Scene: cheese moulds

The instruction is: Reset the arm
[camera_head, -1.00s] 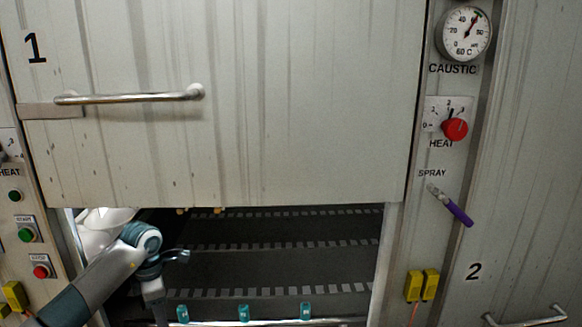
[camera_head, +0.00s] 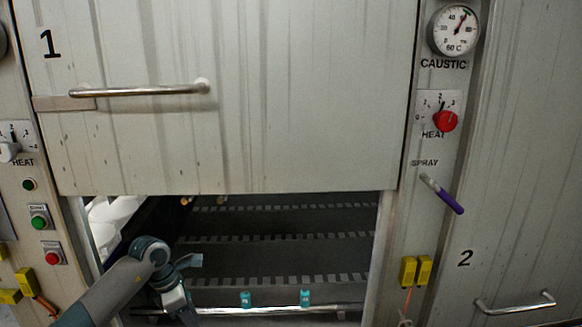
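My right arm and gripper are out of view. The door marked 1 (camera_head: 250,130) is raised partway, with a horizontal metal handle (camera_head: 140,91). Beneath it is a dark opening with a belt-like slatted surface (camera_head: 285,258).
White round shapes (camera_head: 115,212) sit inside the opening at left. A metal rail (camera_head: 330,308) with teal clips (camera_head: 305,297) crosses its bottom. The right post carries a gauge (camera_head: 453,30), a red heat knob (camera_head: 445,121) and a purple spray lever (camera_head: 445,199). Door 2's handle (camera_head: 515,305) is lower right.

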